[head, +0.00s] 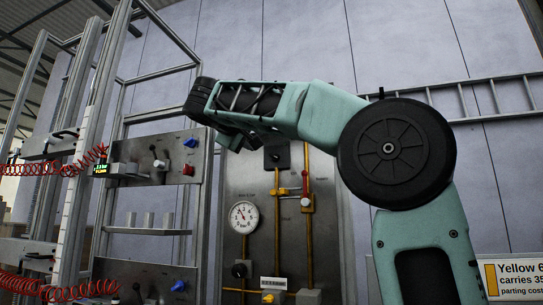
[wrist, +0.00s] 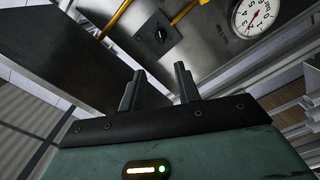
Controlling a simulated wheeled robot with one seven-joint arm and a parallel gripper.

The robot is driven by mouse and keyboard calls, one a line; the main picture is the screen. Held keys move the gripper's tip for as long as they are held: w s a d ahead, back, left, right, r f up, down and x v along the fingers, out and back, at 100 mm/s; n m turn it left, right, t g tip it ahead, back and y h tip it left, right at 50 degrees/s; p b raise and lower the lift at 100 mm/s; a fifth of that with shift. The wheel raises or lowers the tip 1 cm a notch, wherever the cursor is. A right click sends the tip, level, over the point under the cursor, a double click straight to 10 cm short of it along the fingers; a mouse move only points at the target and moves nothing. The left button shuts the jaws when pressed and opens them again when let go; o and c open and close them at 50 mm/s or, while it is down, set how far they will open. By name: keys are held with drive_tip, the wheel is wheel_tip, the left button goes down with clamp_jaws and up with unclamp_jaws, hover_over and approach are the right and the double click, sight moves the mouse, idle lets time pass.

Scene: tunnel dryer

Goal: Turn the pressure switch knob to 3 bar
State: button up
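The pressure switch is a dark box with a black knob (wrist: 160,36) on a steel panel, ahead of and above my fingertips in the wrist view. In the head view the fingers cannot be made out clearly.
A round white gauge (head: 243,217) sits lower on the panel; it also shows upside down in the wrist view (wrist: 253,17). A frame with a control box (head: 155,160) stands left.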

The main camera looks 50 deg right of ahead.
sight(273, 156)
drive_tip(key=p+x, duration=0.6)
drive_tip(key=x, duration=0.8)
drive_tip(key=shift+w+d+r, duration=0.15)
drive_tip(key=shift+d, duration=0.1)
drive_tip(key=shift+w+d+f, duration=0.2)
drive_tip(key=shift+w+d, duration=0.1)
drive_tip(key=shift+d, duration=0.45)
clamp_jaws()
